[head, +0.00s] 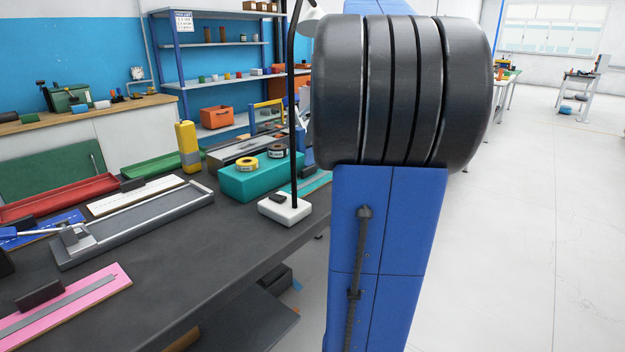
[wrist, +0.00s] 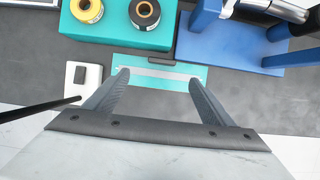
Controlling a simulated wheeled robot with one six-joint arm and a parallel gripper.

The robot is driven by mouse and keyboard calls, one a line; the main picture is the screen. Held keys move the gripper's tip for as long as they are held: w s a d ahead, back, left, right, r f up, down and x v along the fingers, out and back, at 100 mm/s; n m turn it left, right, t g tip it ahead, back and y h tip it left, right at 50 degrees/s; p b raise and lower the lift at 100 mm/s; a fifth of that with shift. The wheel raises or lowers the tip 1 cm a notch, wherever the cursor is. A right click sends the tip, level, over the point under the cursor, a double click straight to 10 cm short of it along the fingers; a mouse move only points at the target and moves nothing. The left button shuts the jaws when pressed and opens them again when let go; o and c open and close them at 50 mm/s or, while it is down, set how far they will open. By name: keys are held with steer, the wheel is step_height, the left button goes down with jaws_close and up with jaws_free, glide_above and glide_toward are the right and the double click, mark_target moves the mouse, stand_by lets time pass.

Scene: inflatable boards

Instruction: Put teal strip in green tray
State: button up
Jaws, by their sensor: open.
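The teal strip (wrist: 160,84) is a flat teal board with a grey stripe along it and a dark block at its far edge. It lies on the dark bench top and in the wrist view spans the gap between my fingers. In the head view the teal strip (head: 319,181) shows behind the lamp pole, partly hidden by my arm. My gripper (wrist: 158,78) is open and empty over the strip; I cannot tell its height. In the head view my gripper is not visible. The green tray (head: 165,164) lies at the back of the bench, left of the yellow bottle.
A teal box (head: 243,182) with two tape rolls stands beside the strip. A white lamp base (head: 285,210) with a thin black pole is close by. A blue fixture (wrist: 240,48) stands on the strip's other side. A red tray (head: 60,198) lies left of the green one.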

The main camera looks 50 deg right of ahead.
mark_target(310, 167)
steer(key=x, duration=1.2)
steer(key=shift+s+d+f, duration=0.1)
steer(key=shift+d+f, duration=0.1)
steer(key=shift+d, duration=0.05)
steer(key=c, duration=1.3)
